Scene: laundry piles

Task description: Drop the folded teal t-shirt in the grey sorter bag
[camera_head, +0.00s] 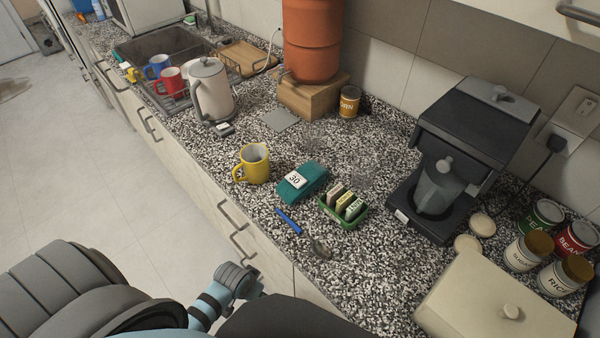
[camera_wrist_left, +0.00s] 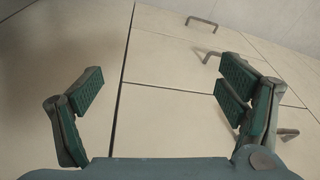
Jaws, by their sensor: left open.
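I see no t-shirt that I can make out and no grey sorter bag; the head view shows a kitchen counter. The only teal item on it is a flat block-shaped thing (camera_head: 310,186) with a white card marked 30 (camera_head: 295,180) on top; I cannot tell whether it is cloth. My left gripper (camera_wrist_left: 160,88) is open and empty in the left wrist view, its green-padded fingers apart before pale cabinet fronts (camera_wrist_left: 170,50). My right gripper is not in view.
Around the teal thing on the speckled counter (camera_head: 265,225) are a yellow mug (camera_head: 253,165), a green packet holder (camera_head: 329,212), a blue pen-like item (camera_head: 288,221) and a spoon (camera_head: 321,248). A coffee machine (camera_head: 478,130) stands right. Cabinet handles (camera_head: 233,215) stick out along the front.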

